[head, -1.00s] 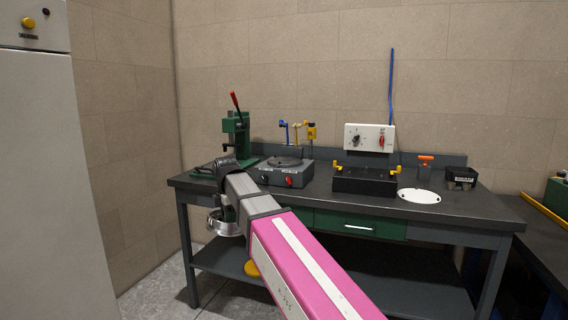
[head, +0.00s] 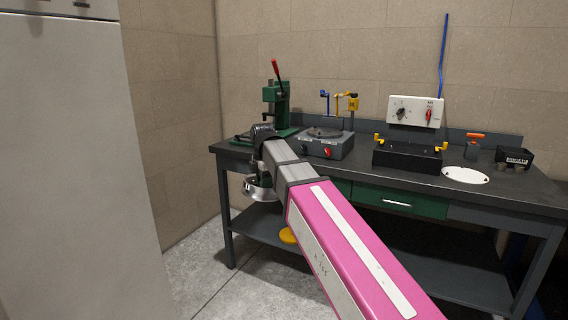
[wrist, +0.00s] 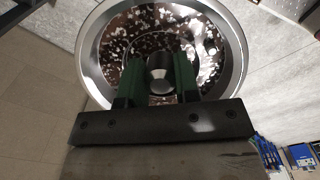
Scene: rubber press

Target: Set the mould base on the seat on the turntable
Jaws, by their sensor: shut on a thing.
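My gripper (wrist: 158,85) is shut on the metal post at the middle of the mould base (wrist: 90,68). The mould base is a round, shiny metal dish with a broad rim and a speckled inside. In the head view the mould base (head: 262,193) hangs below the end of my arm, in front of the bench's left end and lower than its top.
A green lever press (head: 276,100) stands left of the turntable. Blue and yellow posts (head: 352,103) rise behind it. A black block with yellow clamps (head: 408,155), a white disc (head: 465,175) and a black bin (head: 514,157) lie rightward on the bench (head: 345,170).

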